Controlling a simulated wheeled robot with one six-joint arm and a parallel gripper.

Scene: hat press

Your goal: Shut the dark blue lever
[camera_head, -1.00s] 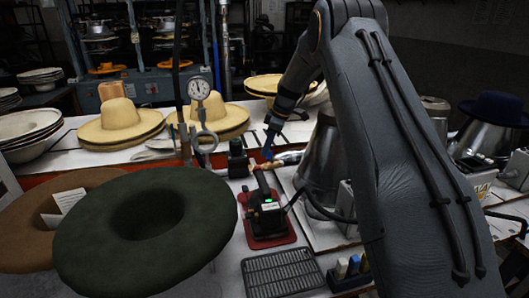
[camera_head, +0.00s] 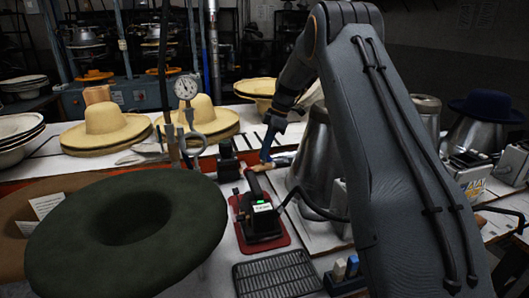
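My gripper (camera_head: 267,148) points down near the middle of the picture, at the end of my grey arm. A dark handle (camera_head: 254,184) rises from the device's back and tilts up and left. It looks nearly black, and I cannot tell if it is the dark blue lever. My fingertips are above and a little right of this handle, seemingly apart from it.
A dark green hat (camera_head: 125,235) fills the lower left. A dial gauge (camera_head: 186,87) stands behind it. A dark grille (camera_head: 275,275) lies in front of the device. A wooden-handled tool (camera_head: 284,161) is by my fingertips. A metal hat form (camera_head: 315,160) stands close right.

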